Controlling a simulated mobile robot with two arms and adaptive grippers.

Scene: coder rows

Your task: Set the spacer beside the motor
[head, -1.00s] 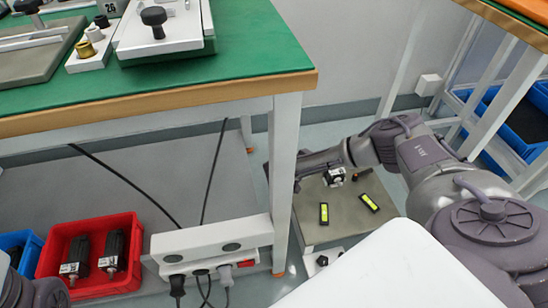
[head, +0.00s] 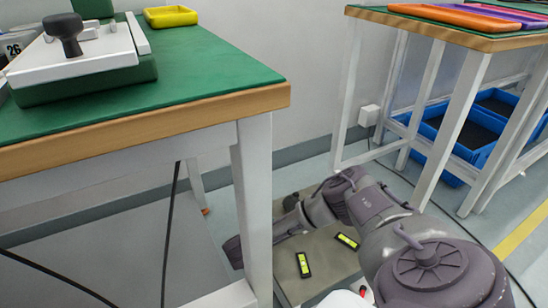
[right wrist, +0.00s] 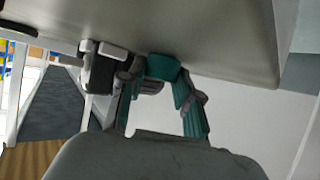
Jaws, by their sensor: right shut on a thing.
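My right gripper (right wrist: 163,85) has teal fingers and is shut on a short teal piece (right wrist: 164,68), which I take to be the spacer. The piece is close to a grey-brown surface that fills the top of the right wrist view. A black block with light parts (right wrist: 104,74), perhaps the motor, is just left of the fingers there; part of it is hidden. In the head view my right arm reaches over a low grey platform (head: 325,266), and its gripper is not clear behind the table leg. My left gripper is out of view.
Two black pieces with yellow-green faces, a near one (head: 303,265) and a far one (head: 346,242), lie on the platform. The green-topped table (head: 190,85) and its white leg (head: 252,205) stand close on the left. Another table (head: 470,40) has blue bins (head: 462,145) beneath.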

